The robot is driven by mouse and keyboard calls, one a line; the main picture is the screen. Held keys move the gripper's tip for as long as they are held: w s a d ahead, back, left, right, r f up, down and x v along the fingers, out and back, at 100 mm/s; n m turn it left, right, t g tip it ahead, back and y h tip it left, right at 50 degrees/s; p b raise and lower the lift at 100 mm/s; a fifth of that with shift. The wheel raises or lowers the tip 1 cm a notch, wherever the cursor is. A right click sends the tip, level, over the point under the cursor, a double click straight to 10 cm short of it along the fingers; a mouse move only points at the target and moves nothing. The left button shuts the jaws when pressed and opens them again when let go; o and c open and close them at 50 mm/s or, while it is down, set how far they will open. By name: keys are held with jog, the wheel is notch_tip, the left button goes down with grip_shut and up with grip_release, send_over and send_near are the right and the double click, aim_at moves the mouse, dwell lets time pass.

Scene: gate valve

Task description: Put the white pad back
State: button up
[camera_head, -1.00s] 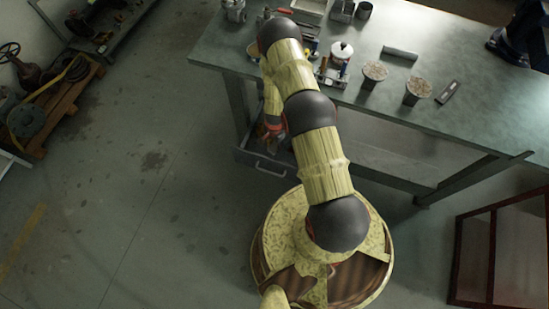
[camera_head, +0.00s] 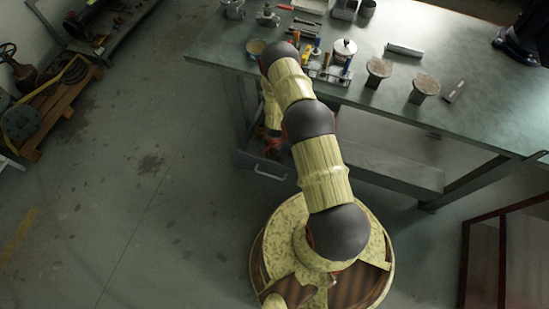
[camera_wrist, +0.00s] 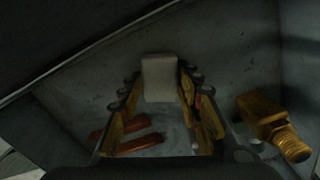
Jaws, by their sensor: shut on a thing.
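The white pad (camera_wrist: 159,72) shows in the wrist view as a pale block between the fingertips of my gripper (camera_wrist: 159,84). My gripper is shut on it, with a finger on each side. Pad and fingers are inside a grey metal drawer (camera_head: 262,168), which is pulled out under the workbench in the head view. The pad's lower end is dim, and I cannot tell whether it touches the drawer floor. In the head view my arm hides the pad.
A brass fitting (camera_wrist: 277,125) lies in the drawer to the right of my gripper. Copper-coloured bars (camera_wrist: 140,143) show at lower left, partly behind the fingers. The workbench (camera_head: 430,112) above holds a white-lidded pot (camera_head: 345,48), two round-topped pieces (camera_head: 424,87) and several tools.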

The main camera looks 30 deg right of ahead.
jog(key=o, duration=0.5)
jog(key=shift+f, duration=0.15)
jog(key=o, duration=0.5)
